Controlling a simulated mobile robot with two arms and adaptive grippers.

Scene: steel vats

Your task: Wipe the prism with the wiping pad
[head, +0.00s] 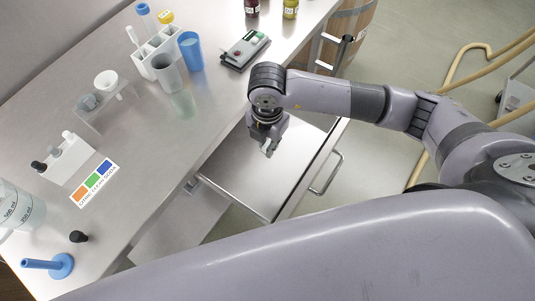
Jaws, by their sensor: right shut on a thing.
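My right gripper (268,149) points down above an open steel drawer (250,183) at the bench's front. It is shut on a small pale thing, mostly hidden by the fingers; I cannot tell for sure that it is the wiping pad. A small grey instrument (244,50) with a white and green top and a red spot lies on the bench, behind and left of the gripper. I cannot make out a prism on it for certain. My left gripper is out of view.
A white rack (157,50) with tubes, a blue cup (190,50) and a clear beaker (166,74) stand left of the instrument. Two small bottles (290,8) stand at the back edge. A colour card (94,183) lies at left. Hoses (455,70) run across the floor at right.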

